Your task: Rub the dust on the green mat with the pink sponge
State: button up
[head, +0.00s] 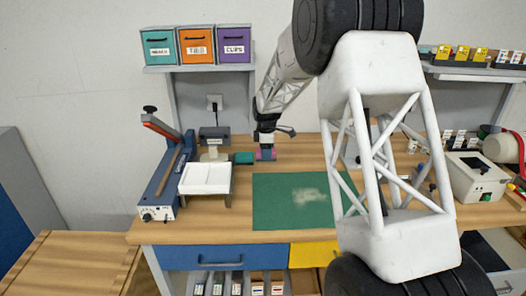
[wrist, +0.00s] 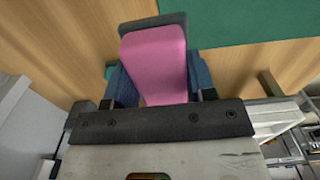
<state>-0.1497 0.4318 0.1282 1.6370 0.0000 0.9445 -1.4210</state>
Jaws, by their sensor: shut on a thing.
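The pink sponge (wrist: 155,62) is between the two fingers of my gripper (wrist: 158,88) in the wrist view, with a dark grey layer along its far edge. In the head view my gripper (head: 265,146) is at the back of the bench, with the sponge (head: 265,154) at its lower end. I cannot tell whether the sponge touches the bench. The green mat (head: 275,215) lies to the right and nearer the front. A pale dust patch (head: 308,196) lies on the mat, left of my arm. Part of the mat's right side is hidden by my arm.
A dark green object (head: 243,158) is just left of my gripper. A white tray (head: 206,178) and a blue heat sealer (head: 168,175) stand further left. A cream box device (head: 474,178) is at the right. Bare wood lies between my gripper and the mat.

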jog(key=s+d+r, duration=0.1)
jog(key=s+d, duration=1)
jog(key=d, duration=0.2)
